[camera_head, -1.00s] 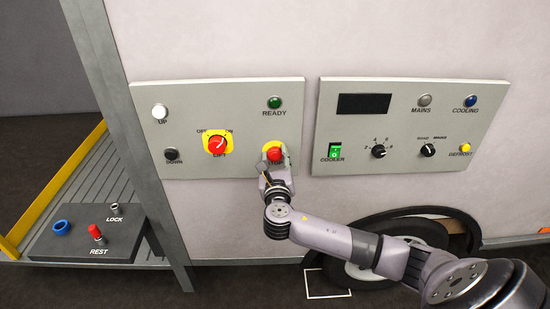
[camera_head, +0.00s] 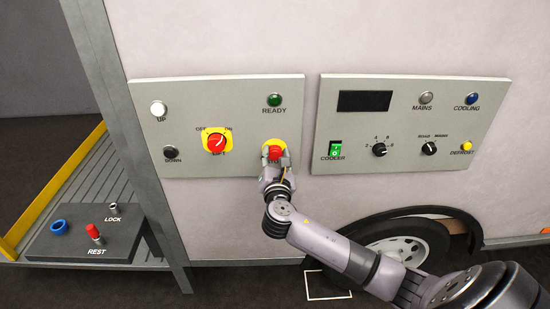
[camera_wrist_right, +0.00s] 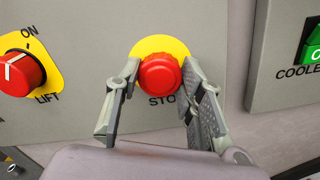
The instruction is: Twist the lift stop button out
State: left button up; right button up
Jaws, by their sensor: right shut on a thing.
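The lift stop button (camera_head: 275,152) is a red mushroom head on a round yellow plate, low on the right side of the left grey panel (camera_head: 235,95). In the right wrist view the red button (camera_wrist_right: 160,76) sits between the two fingers, with the word STOP partly hidden below it. My right gripper (camera_head: 276,160) comes from below and is shut on the button; its fingers flank the red head in the wrist view (camera_wrist_right: 160,85). My left gripper is not in view.
The red lift switch (camera_head: 216,142) on a yellow plate is left of the button. The green READY lamp (camera_head: 274,101) is above it. The cooler panel (camera_head: 400,160) is to the right, and a wheel (camera_head: 400,240) is below. A box with a REST knob (camera_head: 93,231) stands lower left.

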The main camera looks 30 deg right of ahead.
jog(key=shift+m, duration=0.5)
jog(key=o, duration=1.2)
jog(key=v, duration=1.2)
jog(key=shift+w, duration=0.1)
